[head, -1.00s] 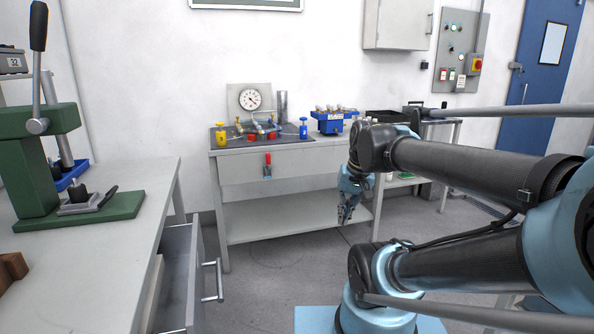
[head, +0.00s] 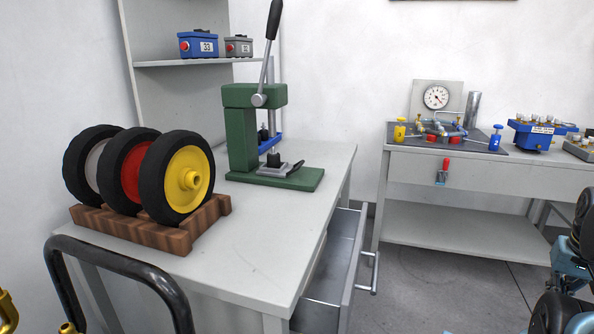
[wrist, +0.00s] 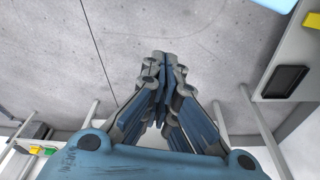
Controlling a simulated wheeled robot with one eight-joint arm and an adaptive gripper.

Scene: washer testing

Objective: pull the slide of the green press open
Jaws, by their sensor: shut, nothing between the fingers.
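The green press (head: 240,135) stands upright on the light grey table at the left, with a long lever (head: 268,50) tilted up at its top. Its slide (head: 278,172), a dark and grey piece with a small black handle, sits on the green base under the ram. Whether the slide is in or out I cannot tell. My gripper (wrist: 161,58) is shut and empty in the wrist view, over the grey floor. It is far from the press. In the head view only part of my arm shows at the right edge.
A wooden rack (head: 185,236) holds three wheels on the table, left of the press. An open drawer (head: 340,262) juts out from the table's right side. A black tubular rail (head: 125,265) stands in front. A second bench (head: 485,165) with a gauge is at the right, with open floor between.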

